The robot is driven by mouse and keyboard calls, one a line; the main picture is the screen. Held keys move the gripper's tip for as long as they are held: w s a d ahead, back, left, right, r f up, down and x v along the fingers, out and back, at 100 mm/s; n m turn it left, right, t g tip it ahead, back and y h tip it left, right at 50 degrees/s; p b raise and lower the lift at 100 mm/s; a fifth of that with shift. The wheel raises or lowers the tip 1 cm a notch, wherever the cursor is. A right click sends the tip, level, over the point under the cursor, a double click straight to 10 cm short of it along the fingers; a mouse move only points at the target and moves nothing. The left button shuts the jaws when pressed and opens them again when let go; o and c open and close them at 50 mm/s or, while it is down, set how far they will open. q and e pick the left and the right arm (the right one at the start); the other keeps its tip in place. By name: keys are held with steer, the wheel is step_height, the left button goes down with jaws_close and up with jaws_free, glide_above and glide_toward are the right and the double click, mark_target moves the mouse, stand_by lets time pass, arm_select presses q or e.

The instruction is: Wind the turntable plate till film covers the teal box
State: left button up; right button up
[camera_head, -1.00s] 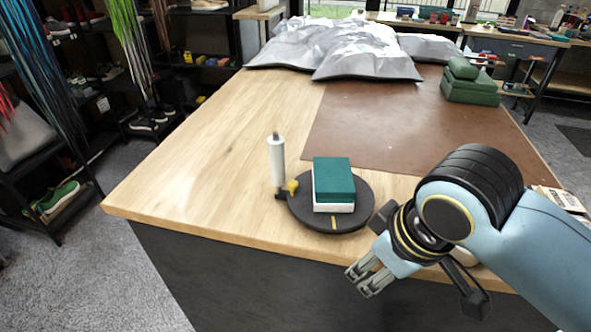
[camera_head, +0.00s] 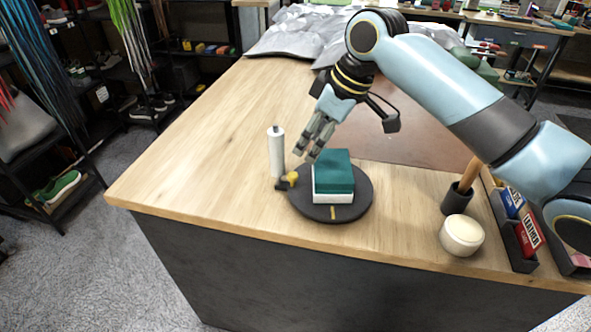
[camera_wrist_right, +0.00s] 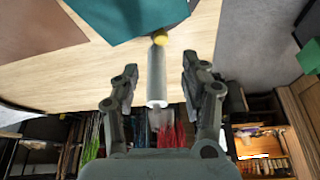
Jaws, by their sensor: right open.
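The teal box (camera_head: 334,166) with a white lower part sits on the round dark turntable plate (camera_head: 359,204), which has a yellow mark at its front edge. A white film roll (camera_head: 276,152) stands upright just left of the plate. A yellow knob (camera_head: 292,177) on a dark piece is at the plate's left edge. My right gripper (camera_head: 314,154) is open above and behind the plate, between the roll and the box in the picture. In the right wrist view the film roll (camera_wrist_right: 156,75) shows between the open fingers; I see no contact. My left gripper is out of view.
A cream tin (camera_head: 461,236), a dark cup with a wooden handle (camera_head: 457,198) and a rack of leather-care packets (camera_head: 525,232) stand at the table's right. Grey crumpled sheets (camera_head: 290,32) lie at the back. The table's left side is clear.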

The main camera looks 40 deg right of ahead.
mark_target(294, 175)
steer(key=x, duration=0.9)
steer(key=shift+a+f, duration=0.15)
steer(key=shift+f, duration=0.2)
steer(key=shift+c, duration=0.2)
jaws_close()
